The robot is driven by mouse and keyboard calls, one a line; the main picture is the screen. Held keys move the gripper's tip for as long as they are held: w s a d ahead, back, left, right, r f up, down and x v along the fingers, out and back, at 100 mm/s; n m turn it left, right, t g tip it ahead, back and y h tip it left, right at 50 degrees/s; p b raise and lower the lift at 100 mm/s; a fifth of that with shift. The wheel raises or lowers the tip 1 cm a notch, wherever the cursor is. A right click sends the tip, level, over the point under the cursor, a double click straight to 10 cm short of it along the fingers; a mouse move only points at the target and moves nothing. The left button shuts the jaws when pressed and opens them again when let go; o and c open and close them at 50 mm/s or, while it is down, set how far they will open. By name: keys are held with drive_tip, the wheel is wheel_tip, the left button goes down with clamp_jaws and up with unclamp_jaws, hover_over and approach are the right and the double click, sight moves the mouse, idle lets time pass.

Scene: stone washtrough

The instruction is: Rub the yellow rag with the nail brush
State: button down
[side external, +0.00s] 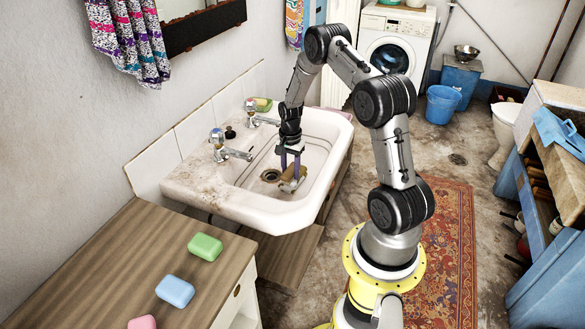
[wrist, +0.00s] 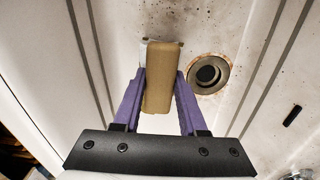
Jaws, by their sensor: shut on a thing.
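My gripper (side external: 290,168) points down into the stone washtrough (side external: 325,172). Its purple fingers are shut on a tan, wood-coloured block, which looks like the nail brush (side external: 291,184). In the wrist view my gripper (wrist: 159,82) holds this nail brush (wrist: 159,88) between its fingers, with a whitish patch at the block's upper left, possibly bristles. The block is low in the basin, left of the drain in the wrist view. I cannot tell whether it touches the basin floor. I cannot make out a yellow rag in either view.
The drain (wrist: 207,74) is close beside the block. Two taps stand on the trough's back edge, the nearer tap (side external: 232,153) reaching over the basin. Green soap (side external: 205,247) and blue soap (side external: 175,291) lie on the wooden counter (side external: 120,255).

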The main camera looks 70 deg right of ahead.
drive_tip(key=shift+s+d, duration=0.15)
drive_tip(key=shift+d, duration=2)
drive_tip(key=shift+a, duration=2.35)
drive_tip(key=shift+d, duration=2.55)
drive_tip(key=shift+a, duration=2.55)
drive_tip(key=d, duration=0.5)
drive_tip(key=shift+r, duration=4.05)
